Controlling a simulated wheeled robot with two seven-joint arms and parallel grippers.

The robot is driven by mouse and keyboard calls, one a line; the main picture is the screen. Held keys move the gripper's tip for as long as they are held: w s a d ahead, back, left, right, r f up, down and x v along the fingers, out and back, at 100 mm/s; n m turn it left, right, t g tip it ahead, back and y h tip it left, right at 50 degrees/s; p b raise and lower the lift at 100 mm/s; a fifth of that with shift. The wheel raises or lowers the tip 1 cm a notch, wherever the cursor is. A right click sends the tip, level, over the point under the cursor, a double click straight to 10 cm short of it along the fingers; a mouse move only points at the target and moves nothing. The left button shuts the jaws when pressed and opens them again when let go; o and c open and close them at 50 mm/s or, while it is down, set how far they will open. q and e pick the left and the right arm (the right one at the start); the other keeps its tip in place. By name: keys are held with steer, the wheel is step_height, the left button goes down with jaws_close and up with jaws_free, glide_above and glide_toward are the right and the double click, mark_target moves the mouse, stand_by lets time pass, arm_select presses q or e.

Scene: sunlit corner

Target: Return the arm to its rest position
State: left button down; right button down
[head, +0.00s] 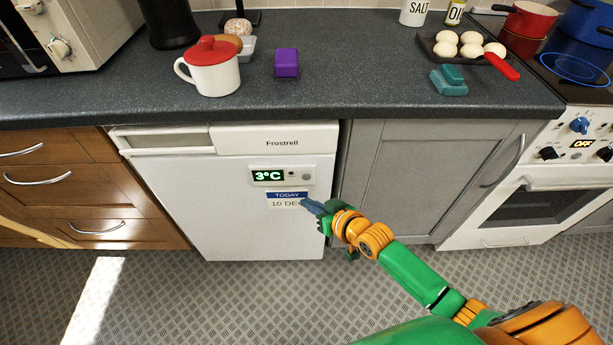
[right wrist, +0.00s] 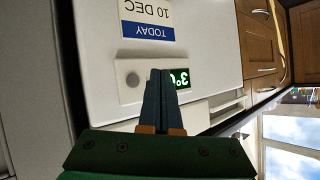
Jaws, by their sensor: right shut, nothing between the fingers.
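My right arm, green and orange, reaches in from the lower right of the head view. My right gripper (head: 312,208) is in front of the white fridge door (head: 220,215), over the right end of the blue and white date label (head: 286,199). In the right wrist view the two dark fingers of my right gripper (right wrist: 160,75) lie together with nothing between them. They partly cover the display (right wrist: 182,78) that reads 3°C. Whether the fingers touch the door cannot be told. My left gripper is not in view.
The dark worktop (head: 350,95) above carries a white mug with a red lid (head: 212,70), a purple block (head: 287,63), a teal object (head: 449,80) and a pan of eggs (head: 467,48). A white oven (head: 530,205) stands right. The patterned floor (head: 220,290) looks clear.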

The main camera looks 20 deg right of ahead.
stand_by(0.3)
steer(key=s+d+f+g+h+p, duration=0.2)
steer(key=s+d+f+g+p, duration=0.15)
steer(key=s+f, duration=0.55)
steer(key=s+d+f+g+h+p, duration=0.2)
steer(key=s+d+f+g+p, duration=0.15)
steer(key=s+f, duration=0.65)
steer(key=s+a+g+p, duration=0.2)
steer(key=s+g, duration=0.1)
steer(key=s, duration=1.5)
steer(key=shift+f+n+h, duration=0.3)
steer(key=shift+f+n, duration=0.05)
steer(key=shift+n, duration=0.05)
